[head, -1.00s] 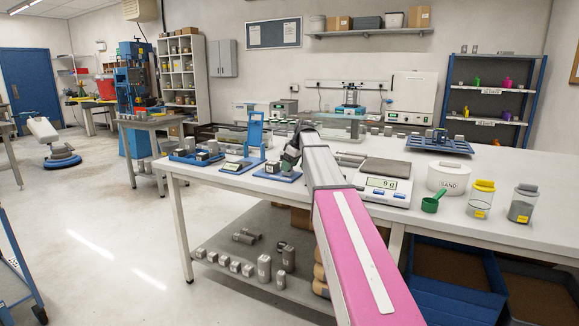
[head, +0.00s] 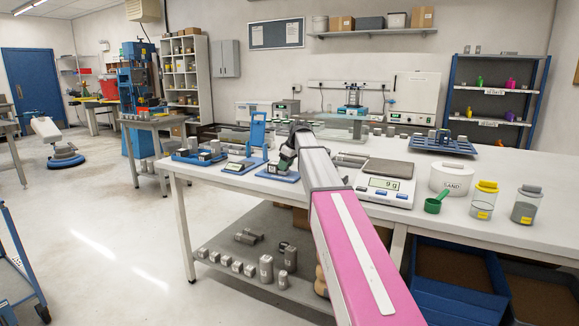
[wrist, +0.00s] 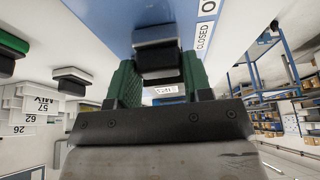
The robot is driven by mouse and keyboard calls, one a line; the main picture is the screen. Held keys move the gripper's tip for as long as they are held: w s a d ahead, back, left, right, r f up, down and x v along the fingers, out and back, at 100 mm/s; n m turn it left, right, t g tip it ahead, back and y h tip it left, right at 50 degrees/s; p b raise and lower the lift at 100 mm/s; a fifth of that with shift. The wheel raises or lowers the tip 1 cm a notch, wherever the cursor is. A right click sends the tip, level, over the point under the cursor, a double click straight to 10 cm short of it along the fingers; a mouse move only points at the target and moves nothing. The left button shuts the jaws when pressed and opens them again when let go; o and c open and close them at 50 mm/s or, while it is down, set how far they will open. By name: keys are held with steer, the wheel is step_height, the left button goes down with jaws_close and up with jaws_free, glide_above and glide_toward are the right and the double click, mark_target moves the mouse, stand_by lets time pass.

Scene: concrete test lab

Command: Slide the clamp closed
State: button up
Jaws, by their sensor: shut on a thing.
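In the wrist view, a dark block-shaped handle (wrist: 157,48) sits on a blue plate (wrist: 120,20) with a white "CLOSED" label (wrist: 204,36) to its right. My gripper (wrist: 160,78) has its green pads on either side of the handle and is shut on it. In the head view, my gripper (head: 287,158) is low over a small blue base plate (head: 280,175) near the bench's left end. The arm and gripper hide part of that plate and the handle there. I cannot tell how far the handle is from the label's mark.
A blue upright stand (head: 257,132) and a blue tray of dark blocks (head: 199,155) are left of my gripper. A scale (head: 384,184) reading 9 g, a sand tub (head: 451,177), a green scoop (head: 436,205) and jars stand to the right on the white bench (head: 470,230).

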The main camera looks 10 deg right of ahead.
steer(key=o, duration=1.3)
steer(key=shift+d, duration=0.1)
steer(key=v, duration=1)
steer(key=shift+r, duration=0.35)
